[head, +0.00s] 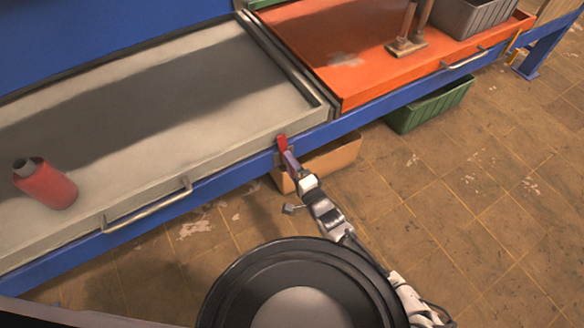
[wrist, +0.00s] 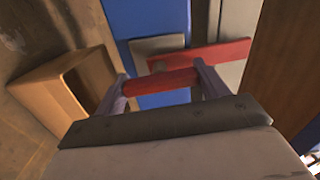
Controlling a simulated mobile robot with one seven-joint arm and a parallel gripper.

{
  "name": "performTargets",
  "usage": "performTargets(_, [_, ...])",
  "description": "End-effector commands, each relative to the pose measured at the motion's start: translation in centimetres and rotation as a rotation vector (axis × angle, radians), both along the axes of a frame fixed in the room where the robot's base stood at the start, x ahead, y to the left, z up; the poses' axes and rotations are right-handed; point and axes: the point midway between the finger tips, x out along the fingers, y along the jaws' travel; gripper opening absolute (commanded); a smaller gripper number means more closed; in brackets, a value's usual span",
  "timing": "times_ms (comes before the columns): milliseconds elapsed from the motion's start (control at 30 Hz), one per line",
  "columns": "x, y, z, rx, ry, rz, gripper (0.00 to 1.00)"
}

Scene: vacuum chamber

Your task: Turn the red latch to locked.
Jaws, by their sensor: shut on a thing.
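The red latch (head: 282,143) is on the front edge of the grey tray, near its right corner, on the blue bench frame. In the wrist view the latch shows as a red bar (wrist: 215,55) with a red handle part (wrist: 160,83) nearer to me. My gripper (head: 288,158) reaches up to the latch from below right. In the wrist view my gripper (wrist: 160,88) has one finger at each end of the red handle part and is shut on it. A grey plate (wrist: 158,45) lies behind the latch. I cannot tell which latch position is the locked one.
A cardboard box (head: 335,160) is under the bench just behind my arm; it also shows at left in the wrist view (wrist: 65,85). A green crate (head: 430,105) is farther right. The grey tray (head: 200,80) holds a red bottle (head: 45,185). An orange tray (head: 350,75) adjoins it.

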Motion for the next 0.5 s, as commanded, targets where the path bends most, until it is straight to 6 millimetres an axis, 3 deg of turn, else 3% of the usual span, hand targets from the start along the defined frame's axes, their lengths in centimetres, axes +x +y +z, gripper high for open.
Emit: performTargets(500, [-0.03,-0.06,-0.07,0.074,0.056,0.0,0.32])
